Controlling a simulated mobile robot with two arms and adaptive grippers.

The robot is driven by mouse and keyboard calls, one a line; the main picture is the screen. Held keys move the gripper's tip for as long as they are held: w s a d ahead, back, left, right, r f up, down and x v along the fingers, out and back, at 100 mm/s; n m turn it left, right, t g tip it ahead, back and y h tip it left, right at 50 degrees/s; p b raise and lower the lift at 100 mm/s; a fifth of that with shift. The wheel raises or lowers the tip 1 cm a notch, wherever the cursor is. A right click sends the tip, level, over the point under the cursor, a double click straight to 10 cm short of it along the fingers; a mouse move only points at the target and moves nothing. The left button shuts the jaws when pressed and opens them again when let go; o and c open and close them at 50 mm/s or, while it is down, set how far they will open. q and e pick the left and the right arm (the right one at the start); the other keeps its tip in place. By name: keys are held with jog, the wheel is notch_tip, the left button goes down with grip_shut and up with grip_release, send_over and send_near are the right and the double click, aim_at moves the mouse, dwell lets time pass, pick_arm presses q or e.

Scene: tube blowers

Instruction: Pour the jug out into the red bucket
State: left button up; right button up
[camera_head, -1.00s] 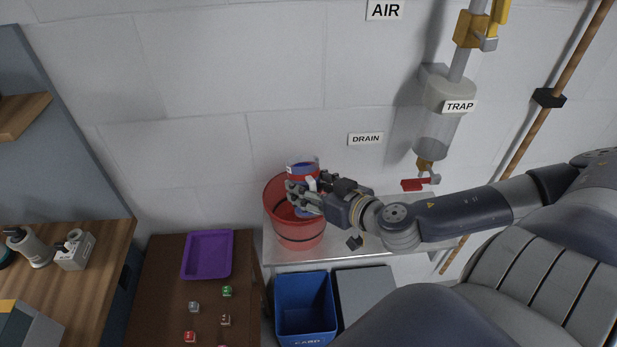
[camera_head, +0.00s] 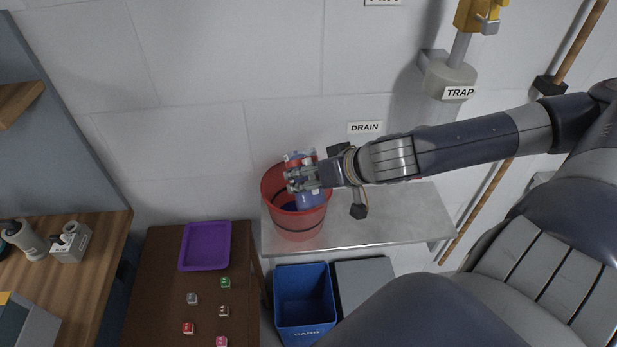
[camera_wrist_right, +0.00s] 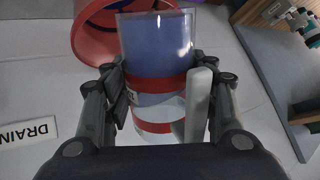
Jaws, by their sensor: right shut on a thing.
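The red bucket (camera_head: 298,222) is translucent and stands at the left end of a metal shelf. The jug (camera_head: 309,197) is clear with red bands and bluish contents, and is over the bucket's mouth. My right gripper (camera_head: 302,178) is shut on the jug. In the right wrist view, the jug (camera_wrist_right: 158,48) sits between the fingers of my right gripper (camera_wrist_right: 160,95), its pale handle to the right, its far end toward the red bucket (camera_wrist_right: 95,35). Bluish contents show toward that end. I cannot see whether any liquid is falling. My left gripper is not in view.
The shelf (camera_head: 395,222) is bare to the right of the bucket. A blue bin (camera_head: 303,300) stands below it. A brown table at left carries a purple tray (camera_head: 206,246) and several small cubes. The wall with the DRAIN label (camera_head: 365,128) is close behind.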

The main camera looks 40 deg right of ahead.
jog(key=shift+f+b, duration=0.25)
jog(key=shift+b, duration=0.1)
jog(key=shift+g, duration=0.3)
jog(key=shift+w+g, duration=0.1)
jog(key=shift+g, duration=0.5)
jog(key=shift+m+g+y+p, duration=0.3)
jog(key=shift+g+y+p, duration=0.15)
jog(key=shift+p, duration=0.45)
jog(key=g+p, duration=0.1)
jog(key=p, duration=0.2)
jog(key=shift+w+f, duration=0.15)
jog(key=shift+f, duration=0.05)
jog(key=shift+f+g, duration=0.25)
jog(key=shift+g, duration=0.1)
jog(key=shift+w+f, duration=0.1)
jog(key=shift+f, duration=0.05)
jog(key=shift+w+d+f+m+g+y+b, duration=0.1)
jog(key=shift+w+m+g+y+b, duration=0.05)
jog(key=shift+m+g+y+b, duration=0.15)
